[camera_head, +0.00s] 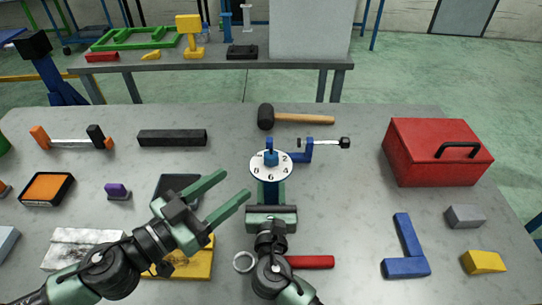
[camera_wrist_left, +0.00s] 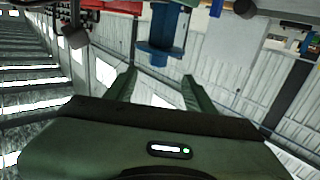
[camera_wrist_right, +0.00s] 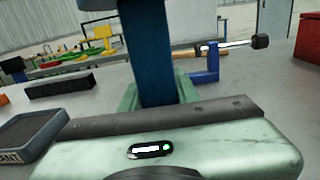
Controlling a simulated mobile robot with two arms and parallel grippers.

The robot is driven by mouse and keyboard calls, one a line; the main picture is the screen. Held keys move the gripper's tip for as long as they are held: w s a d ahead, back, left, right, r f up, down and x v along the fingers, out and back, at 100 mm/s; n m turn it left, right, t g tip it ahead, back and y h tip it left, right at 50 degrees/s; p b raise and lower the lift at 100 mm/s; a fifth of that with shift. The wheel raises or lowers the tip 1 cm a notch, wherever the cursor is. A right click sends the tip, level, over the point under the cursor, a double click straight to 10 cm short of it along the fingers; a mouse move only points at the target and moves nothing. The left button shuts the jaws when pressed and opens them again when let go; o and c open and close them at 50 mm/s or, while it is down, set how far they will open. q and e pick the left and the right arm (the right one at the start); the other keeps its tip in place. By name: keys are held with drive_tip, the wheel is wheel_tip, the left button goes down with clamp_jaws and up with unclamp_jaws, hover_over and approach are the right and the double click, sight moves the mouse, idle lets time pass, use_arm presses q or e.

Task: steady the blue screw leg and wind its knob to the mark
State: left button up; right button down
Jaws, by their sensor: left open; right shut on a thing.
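The blue screw leg (camera_head: 268,190) stands upright in the middle of the table, with a white numbered dial (camera_head: 259,172) and a small blue knob (camera_head: 271,158) on top. My right gripper (camera_head: 269,200) is shut around its shaft below the dial. In the right wrist view the blue shaft (camera_wrist_right: 150,50) stands between the two green fingers. My left gripper (camera_head: 235,184) is open and empty, to the left of the leg and apart from it, its fingers pointing up and right. The left wrist view shows nothing between the fingers. The dial's pointer or mark is too small to read.
A blue bracket with a black-ended rod (camera_head: 325,143) is right of the dial. A mallet (camera_head: 300,118) lies behind. A red toolbox (camera_head: 428,160) stands right. A dark tray (camera_head: 175,183) and yellow block (camera_head: 205,262) lie near my left arm. Table between dial and toolbox is mostly clear.

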sight(265, 162)
use_arm(q)
drive_tip(key=x, duration=1.2)
drive_tip(key=shift+s, duration=0.1)
clamp_jaws()
